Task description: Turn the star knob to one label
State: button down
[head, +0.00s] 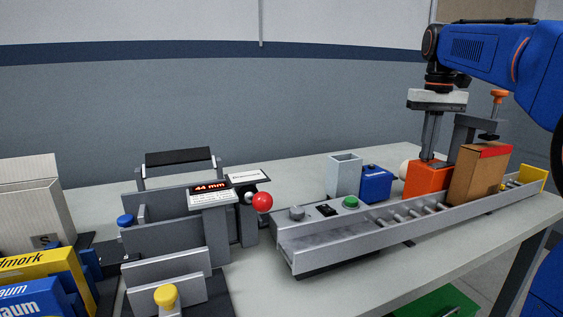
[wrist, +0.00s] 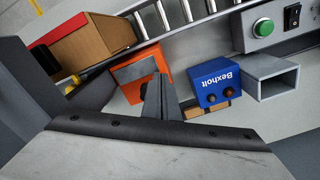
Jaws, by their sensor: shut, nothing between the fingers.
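My gripper (head: 428,156) is shut and empty, pointing down at the orange block-like housing (head: 422,180) at the right of the table. In the wrist view the closed fingers (wrist: 158,85) overlap the orange housing (wrist: 128,72); I cannot tell whether they touch it. No knob is clearly star-shaped. An orange knob (head: 499,95) tops a grey clamp behind the cardboard box. A grey round knob (head: 297,213) sits on the conveyor's control panel. A yellow knob (head: 166,295) and a blue knob (head: 125,220) are at the left. Knob labels are not readable.
A cardboard box (head: 480,175) stands on the roller conveyor (head: 370,228) near my gripper. A blue Bexholt box (head: 376,184) and an open grey bin (head: 344,175) stand left of it. A red ball handle (head: 262,202) is beside the 44 mm display (head: 210,188). The table behind is clear.

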jog(key=shift+s, duration=0.1)
dwell(0.3)
jog(key=shift+s+a, duration=0.2)
jog(key=shift+r, duration=3)
jog(key=shift+w+d+f, duration=0.1)
jog(key=shift+d+f, duration=0.4)
jog(key=shift+f, duration=0.5)
jog(key=shift+s+d+f, duration=0.1)
jog(key=shift+d+f, duration=0.4)
jog(key=shift+f, duration=0.55)
jog(key=shift+w+d+f, duration=0.1)
jog(key=shift+d+f, duration=0.4)
jog(key=shift+f, duration=0.5)
jog(key=shift+a, duration=0.75)
jog(key=shift+w+a, duration=0.2)
jog(key=shift+a, duration=0.35)
